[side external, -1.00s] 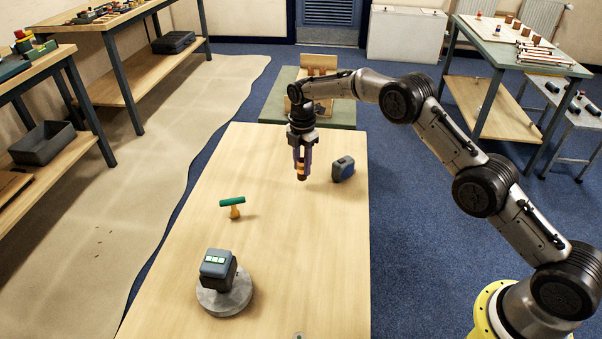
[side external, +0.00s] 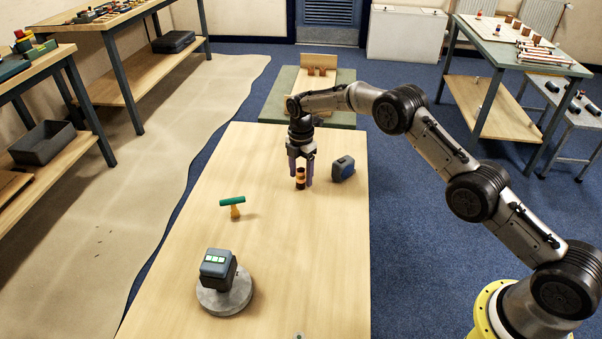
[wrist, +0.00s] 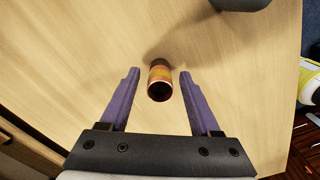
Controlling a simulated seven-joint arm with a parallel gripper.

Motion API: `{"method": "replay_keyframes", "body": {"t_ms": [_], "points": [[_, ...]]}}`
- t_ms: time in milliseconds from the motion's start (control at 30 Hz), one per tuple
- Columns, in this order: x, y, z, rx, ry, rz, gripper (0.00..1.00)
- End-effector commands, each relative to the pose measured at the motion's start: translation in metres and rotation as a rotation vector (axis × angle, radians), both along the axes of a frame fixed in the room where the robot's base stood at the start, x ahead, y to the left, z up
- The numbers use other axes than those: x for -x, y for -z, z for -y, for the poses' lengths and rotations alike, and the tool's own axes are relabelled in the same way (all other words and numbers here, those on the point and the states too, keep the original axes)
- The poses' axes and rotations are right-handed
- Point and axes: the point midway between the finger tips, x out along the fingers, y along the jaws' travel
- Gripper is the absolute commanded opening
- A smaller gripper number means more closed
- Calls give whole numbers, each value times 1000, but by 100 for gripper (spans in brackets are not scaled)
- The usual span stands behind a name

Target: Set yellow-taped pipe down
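The yellow-taped pipe (side external: 300,178) is a short copper-brown piece that stands upright on the wooden table (side external: 270,260). In the wrist view the pipe (wrist: 160,75) shows a yellow-orange band and its open end faces the camera. My gripper (side external: 301,177) is over it with its purple fingers spread. In the wrist view the gripper (wrist: 159,75) has one finger on each side of the pipe, with a clear gap on both sides.
A green-topped T-shaped piece (side external: 233,203) is to the left. A dark device with green lights (side external: 218,268) sits on a round grey base nearer the front.

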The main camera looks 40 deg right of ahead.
Motion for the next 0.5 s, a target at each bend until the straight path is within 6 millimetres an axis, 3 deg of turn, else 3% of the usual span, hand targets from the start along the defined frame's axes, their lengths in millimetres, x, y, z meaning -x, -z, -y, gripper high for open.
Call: {"method": "replay_keyframes", "body": {"t_ms": [300, 500], "points": [[0, -3, 0, 0, 0, 0, 63], [-1, -29, 0, 0, 0, 3, 63]]}}
